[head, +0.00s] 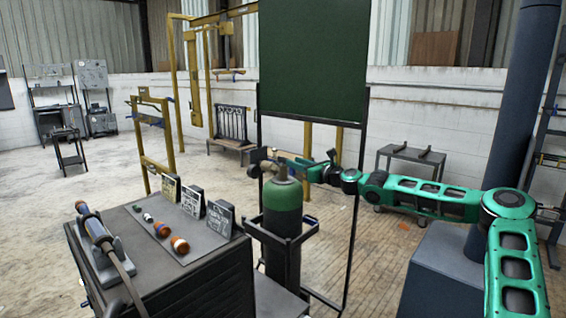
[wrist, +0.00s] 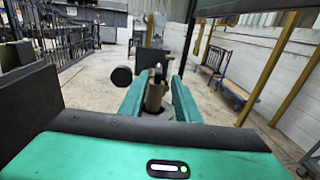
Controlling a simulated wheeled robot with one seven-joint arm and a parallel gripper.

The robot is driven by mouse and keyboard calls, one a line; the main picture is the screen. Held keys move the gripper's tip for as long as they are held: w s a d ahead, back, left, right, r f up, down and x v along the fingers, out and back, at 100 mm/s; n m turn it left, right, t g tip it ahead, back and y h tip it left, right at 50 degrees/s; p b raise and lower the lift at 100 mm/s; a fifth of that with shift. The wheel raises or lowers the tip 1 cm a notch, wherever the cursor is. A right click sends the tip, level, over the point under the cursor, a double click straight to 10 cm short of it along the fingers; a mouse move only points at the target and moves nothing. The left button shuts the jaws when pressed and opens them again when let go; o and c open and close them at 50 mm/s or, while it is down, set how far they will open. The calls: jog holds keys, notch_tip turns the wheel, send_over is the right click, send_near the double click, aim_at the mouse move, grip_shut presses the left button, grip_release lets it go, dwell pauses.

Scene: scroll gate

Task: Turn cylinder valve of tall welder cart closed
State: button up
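The tall welder cart (head: 272,231) holds a cylinder (head: 283,197) with a green top and dark lower body, standing upright. Its brass valve (head: 268,165) is at the top, with a dark round knob (head: 253,171) on its left side. My gripper (head: 290,165) reaches in from the right at valve height. In the wrist view, my green fingers (wrist: 158,95) are apart, with the brass valve (wrist: 154,96) between them in the picture. The dark knob (wrist: 122,76) shows left of the left finger. I cannot tell whether either finger touches the valve.
A dark workbench (head: 150,245) with a torch-like tool (head: 100,232), several small fittings and upright cards stands left of the cart. A dark green screen (head: 313,75) on a black frame is behind. A blue-grey column (head: 512,110) stands at right. Open floor lies at left.

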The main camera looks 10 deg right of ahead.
aim_at(283, 158)
jog(key=x, duration=0.8)
jog(key=shift+f, duration=0.1)
grip_shut()
